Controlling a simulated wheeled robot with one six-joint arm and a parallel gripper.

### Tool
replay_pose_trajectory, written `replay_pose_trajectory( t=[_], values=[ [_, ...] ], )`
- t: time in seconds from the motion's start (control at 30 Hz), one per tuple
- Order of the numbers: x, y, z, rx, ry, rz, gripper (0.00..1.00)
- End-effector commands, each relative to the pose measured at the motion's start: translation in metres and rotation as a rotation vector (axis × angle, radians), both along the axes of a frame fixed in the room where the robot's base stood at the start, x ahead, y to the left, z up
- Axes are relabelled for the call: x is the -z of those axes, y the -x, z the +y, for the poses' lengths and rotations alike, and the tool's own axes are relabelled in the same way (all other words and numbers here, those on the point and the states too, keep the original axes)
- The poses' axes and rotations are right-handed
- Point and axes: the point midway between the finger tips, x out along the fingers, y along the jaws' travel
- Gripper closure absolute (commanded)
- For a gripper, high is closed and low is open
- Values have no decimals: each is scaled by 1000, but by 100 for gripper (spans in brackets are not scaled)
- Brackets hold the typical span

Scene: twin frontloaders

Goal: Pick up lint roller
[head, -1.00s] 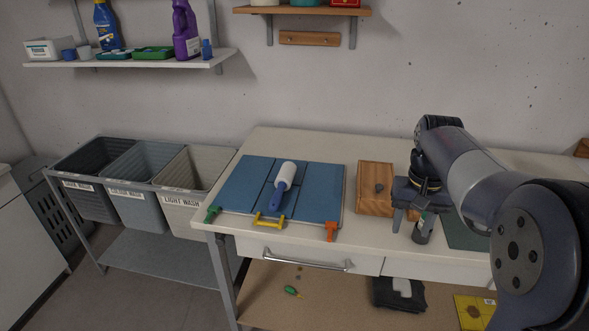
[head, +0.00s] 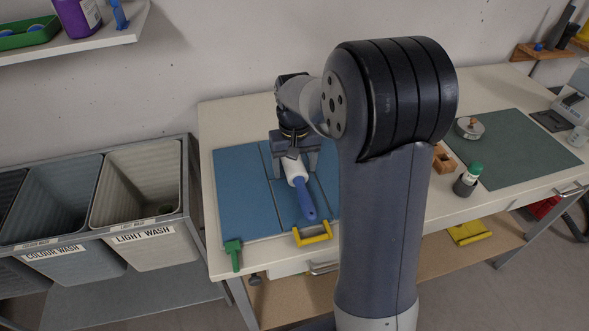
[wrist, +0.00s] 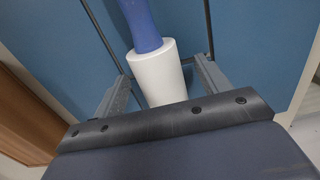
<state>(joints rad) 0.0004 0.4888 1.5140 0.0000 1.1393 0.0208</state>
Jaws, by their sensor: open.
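The lint roller (head: 304,198) lies on the blue folding board (head: 245,195), with its blue handle toward the table's front edge and its white roll toward the wall. My gripper (head: 295,166) is over the white roll, pointing down. In the wrist view, the lint roller (wrist: 158,75) shows its white roll between the two open fingers, with the blue handle running up out of the frame. I see a gap on each side of the roll. Part of the roll is hidden behind the gripper body.
A yellow handle (head: 313,234) and a green clip (head: 233,254) sit at the board's front edge. A green-capped bottle (head: 467,180) and a dark green mat (head: 520,150) are to the right. Laundry bins (head: 140,210) stand left of the table. My arm hides the table's middle.

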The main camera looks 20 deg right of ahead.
Motion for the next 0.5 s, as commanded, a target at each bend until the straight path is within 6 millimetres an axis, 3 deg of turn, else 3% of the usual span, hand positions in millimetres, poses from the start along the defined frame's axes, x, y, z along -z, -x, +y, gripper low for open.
replay_pose_trajectory(
  t=[0.3, 0.5],
  values=[
    [8, 0, 0, 0, 0, 0, 28],
    [8, 0, 0, 0, 0, -1, 44]
  ],
)
